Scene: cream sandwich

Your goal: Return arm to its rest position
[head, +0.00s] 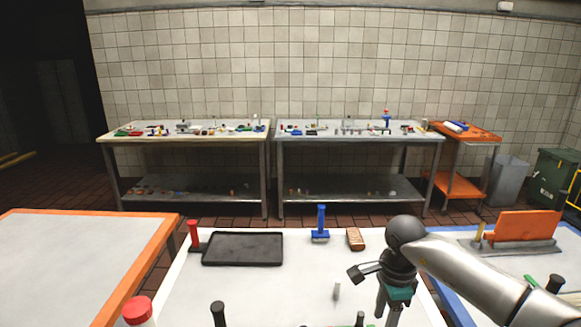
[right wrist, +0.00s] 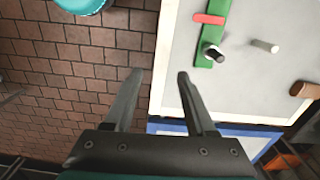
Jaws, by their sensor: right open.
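My right arm (head: 480,270) comes in from the right over the near white worktable, bent at a dark joint. My right gripper (right wrist: 160,76) is open, with nothing between its two dark fingers in the right wrist view. In that view the fingers lie over the brick floor and the worktable's edge. In the head view the hand (head: 398,292) hangs down over the table's front right part. My left arm and gripper are not in view.
The white worktable (head: 270,300) holds a black tray (head: 243,249), a blue-handled tool (head: 321,226), a brown block (head: 355,239) and a small pale cylinder (head: 337,291). A green strip (right wrist: 214,35) lies near the fingers. Orange-edged (head: 150,262) and blue-edged (head: 447,297) tables flank it.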

